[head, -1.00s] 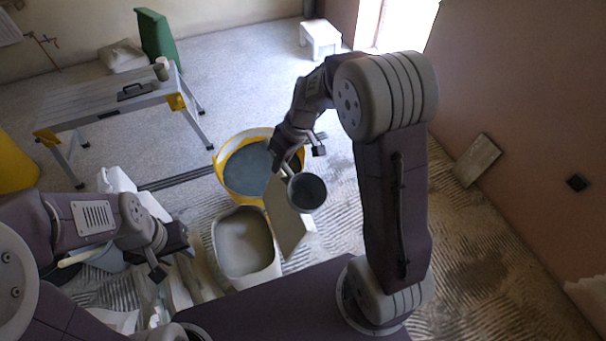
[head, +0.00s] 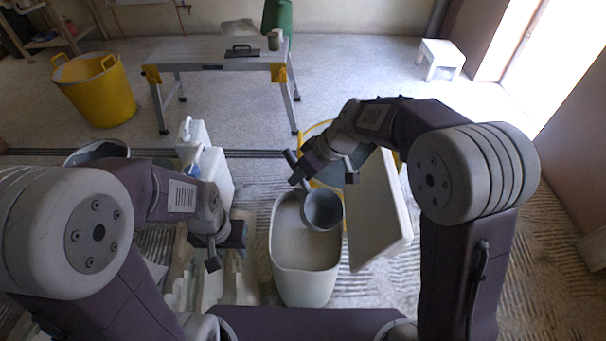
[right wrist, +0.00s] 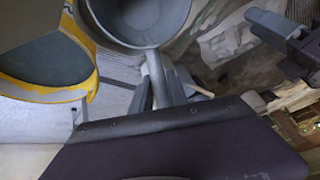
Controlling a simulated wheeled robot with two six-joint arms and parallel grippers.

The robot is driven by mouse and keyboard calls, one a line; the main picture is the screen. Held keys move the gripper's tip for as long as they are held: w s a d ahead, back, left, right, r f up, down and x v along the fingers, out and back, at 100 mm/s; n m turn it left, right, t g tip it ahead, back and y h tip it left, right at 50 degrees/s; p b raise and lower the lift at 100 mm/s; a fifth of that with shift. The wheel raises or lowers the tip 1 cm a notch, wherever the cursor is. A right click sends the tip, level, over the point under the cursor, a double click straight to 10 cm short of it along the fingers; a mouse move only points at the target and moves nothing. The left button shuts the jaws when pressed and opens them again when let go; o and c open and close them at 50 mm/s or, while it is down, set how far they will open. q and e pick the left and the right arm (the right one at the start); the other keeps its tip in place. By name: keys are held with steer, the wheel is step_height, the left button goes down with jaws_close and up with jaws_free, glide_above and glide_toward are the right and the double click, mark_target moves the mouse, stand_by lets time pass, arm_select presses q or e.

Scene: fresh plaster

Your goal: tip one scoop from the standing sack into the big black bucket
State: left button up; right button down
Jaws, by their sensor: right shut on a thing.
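My right gripper (head: 325,172) is shut on the handle of a grey round scoop (head: 323,210). The scoop also shows in the right wrist view (right wrist: 140,18); the part of its inside that shows looks bare. In the head view it overlaps the back right of a pale open-topped container (head: 306,285) with pale material inside, seemingly the standing sack; their height gap is unclear. A dark-rimmed bucket (head: 97,150), probably the big black bucket, stands at left, mostly hidden by my left arm. My left gripper (head: 227,248) is open and empty, left of the pale container.
A pale board (head: 380,215) stands right of the pale container, before a yellow-rimmed tub (head: 318,130). White jugs (head: 205,160) stand behind my left gripper. A work table (head: 215,55), yellow bucket (head: 95,90) and white stool (head: 440,58) are further back.

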step_height(320, 180, down, 19)
steer(key=b, duration=1.6)
steer(key=shift+f+b, duration=0.2)
steer(key=shift+b, duration=0.15)
steer(key=shift+f, duration=0.25)
step_height(320, 180, up, 23)
steer(key=p, duration=1.8)
steer(key=shift+f, duration=0.1)
